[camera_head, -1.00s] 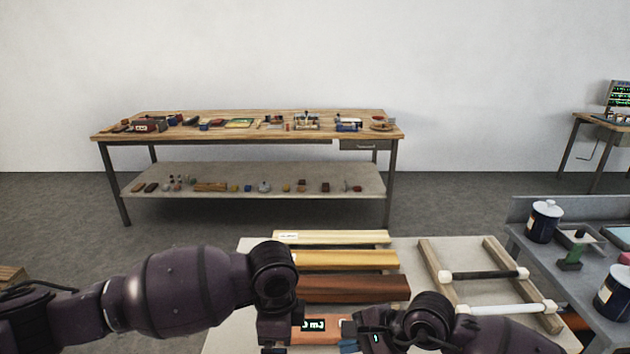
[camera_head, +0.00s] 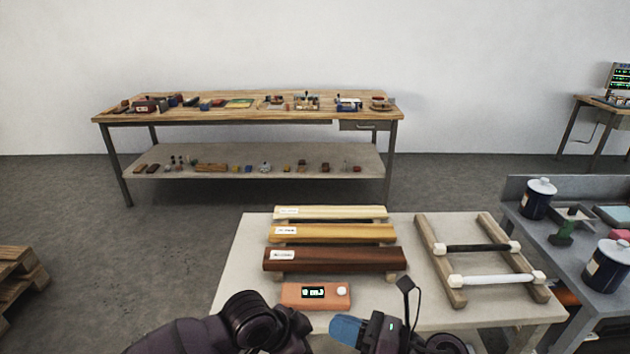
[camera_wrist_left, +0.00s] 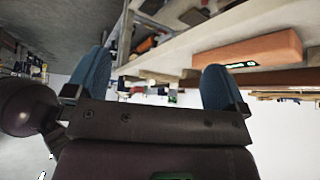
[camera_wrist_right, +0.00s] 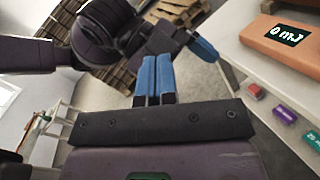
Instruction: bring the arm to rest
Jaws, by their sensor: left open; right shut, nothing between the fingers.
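My right gripper (camera_head: 347,330) is low at the bottom of the head view, in front of the table. Its blue fingers are pressed together and empty in the right wrist view (camera_wrist_right: 153,80). My left arm (camera_head: 250,320) enters at the bottom edge of the head view, and its fingers are not visible there. In the left wrist view my left gripper (camera_wrist_left: 158,85) has its two blue fingers wide apart with nothing between them. An orange box with a small display (camera_head: 315,296) sits on the table's front part, apart from both grippers.
The pale table (camera_head: 235,265) holds a dark red-brown bar (camera_head: 335,260), a yellow bar (camera_head: 335,234), a cream bar (camera_head: 335,213) and a wooden rack (camera_head: 455,280) with a black and a white rod. A grey bench (camera_head: 515,190) with cans stands right; a pallet (camera_head: 20,275) lies left.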

